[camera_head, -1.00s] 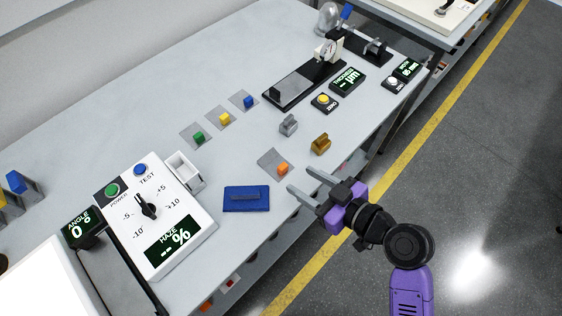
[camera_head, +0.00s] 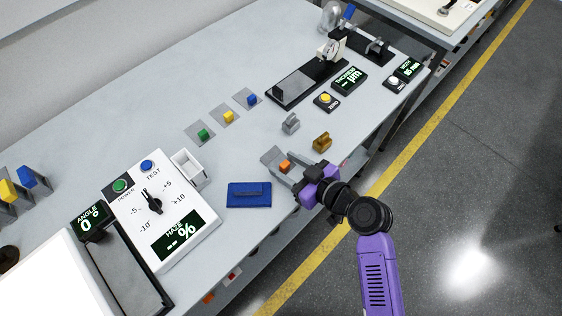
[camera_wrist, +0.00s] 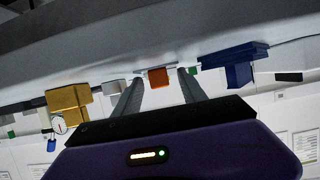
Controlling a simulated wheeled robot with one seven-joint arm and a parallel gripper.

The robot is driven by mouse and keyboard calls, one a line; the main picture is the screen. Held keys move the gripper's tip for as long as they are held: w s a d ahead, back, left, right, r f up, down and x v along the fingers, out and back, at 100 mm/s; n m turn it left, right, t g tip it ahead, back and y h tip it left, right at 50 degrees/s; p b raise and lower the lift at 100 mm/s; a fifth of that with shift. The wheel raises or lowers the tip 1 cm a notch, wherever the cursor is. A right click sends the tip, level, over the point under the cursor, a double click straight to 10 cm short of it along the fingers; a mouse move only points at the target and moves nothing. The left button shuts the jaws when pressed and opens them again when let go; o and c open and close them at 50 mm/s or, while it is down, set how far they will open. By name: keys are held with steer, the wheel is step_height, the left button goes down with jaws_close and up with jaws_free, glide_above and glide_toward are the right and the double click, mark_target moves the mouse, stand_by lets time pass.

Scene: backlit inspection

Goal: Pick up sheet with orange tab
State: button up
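The grey sheet (camera_head: 268,155) lies flat near the front edge of the bench, with an orange tab (camera_head: 285,165) standing on it. In the wrist view the orange tab (camera_wrist: 158,78) shows between my two fingers, nearer the left one. My gripper (camera_head: 282,168) is open, its fingers reaching from the right to either side of the tab. I see a gap beside the tab in the wrist view (camera_wrist: 163,76), so it is not clamped. Part of the sheet is hidden by my gripper.
Sheets with green (camera_head: 203,134), yellow (camera_head: 228,117) and blue (camera_head: 252,99) tabs lie farther back. A blue block (camera_head: 248,195) is to the left, a brass block (camera_head: 322,142) and a grey block (camera_head: 291,123) to the right. The haze meter (camera_head: 180,208) stands left.

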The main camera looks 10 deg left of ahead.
jaws_close()
